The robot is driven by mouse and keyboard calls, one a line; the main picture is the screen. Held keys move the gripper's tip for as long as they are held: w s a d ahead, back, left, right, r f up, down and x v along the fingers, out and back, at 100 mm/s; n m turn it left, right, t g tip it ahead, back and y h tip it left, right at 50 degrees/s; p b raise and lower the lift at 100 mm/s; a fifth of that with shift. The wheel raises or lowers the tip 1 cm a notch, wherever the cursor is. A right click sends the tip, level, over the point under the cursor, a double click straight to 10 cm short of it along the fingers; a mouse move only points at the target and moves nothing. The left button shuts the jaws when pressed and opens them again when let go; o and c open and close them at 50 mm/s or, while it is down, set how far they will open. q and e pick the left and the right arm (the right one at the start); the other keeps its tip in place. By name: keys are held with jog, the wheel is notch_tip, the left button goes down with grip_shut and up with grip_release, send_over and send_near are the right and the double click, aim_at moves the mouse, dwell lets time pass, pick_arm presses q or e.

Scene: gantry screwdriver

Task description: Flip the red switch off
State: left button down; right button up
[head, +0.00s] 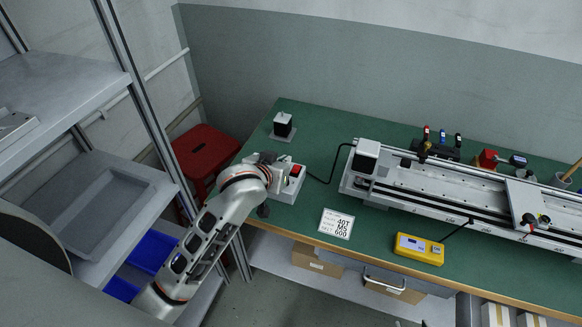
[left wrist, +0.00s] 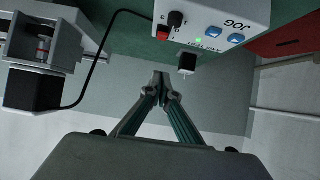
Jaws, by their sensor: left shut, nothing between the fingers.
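The red switch (head: 296,170) sits on a light-grey control box (head: 287,190) on the green table's left end. In the left wrist view, the red switch (left wrist: 163,30) is at the box edge beside a black knob (left wrist: 175,19). That box (left wrist: 215,15) is upside down in this view, with "JOG" lettering, blue buttons and a lit green light. My left gripper (left wrist: 160,78) is shut and empty, its tips apart from the switch in the picture. In the head view my left gripper (head: 268,158) is beside the box, partly hidden by its own wrist. My right gripper is not in view.
A long gantry rail (head: 450,195) fills the table's right side, joined to the box by a black cable. A black block (head: 283,124) stands behind the box. A white label card (head: 336,223) and yellow device (head: 419,249) lie in front. A red stool (head: 205,148) is left.

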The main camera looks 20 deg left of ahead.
pick_arm(q)
send_over(292, 171)
notch_tip(292, 171, down, 4)
jog(key=shift+f, duration=0.1)
notch_tip(292, 171, down, 2)
jog(key=shift+f, duration=0.15)
jog(key=shift+s+f, duration=0.4)
jog(key=shift+f, duration=0.5)
